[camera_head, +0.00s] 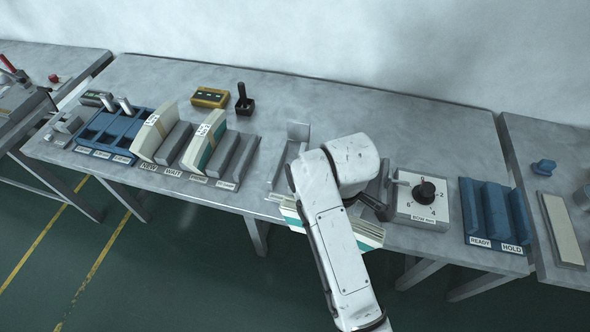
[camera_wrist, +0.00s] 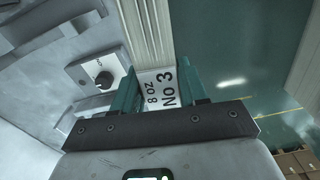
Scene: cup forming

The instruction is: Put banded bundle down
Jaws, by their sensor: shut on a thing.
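My gripper (camera_wrist: 156,82) is shut on a banded bundle, a stack of cream sheets (camera_wrist: 150,28) with a white label reading "8 OZ NO 3". Teal parts flank the label in the wrist view. In the head view the bundle (camera_head: 368,236) sticks out on both sides of my white arm, at the table's front edge. My arm hides its middle and my fingers there. The blue rack (camera_head: 495,208) marked READY and HOLD stands to the right.
A dial box (camera_head: 418,199) stands between my arm and the blue rack. A grey fixture (camera_head: 288,155) is partly hidden behind my arm. A blue tray (camera_head: 112,132), a yellow box (camera_head: 210,97) and a black joystick (camera_head: 243,100) are on the left. The table's back right is clear.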

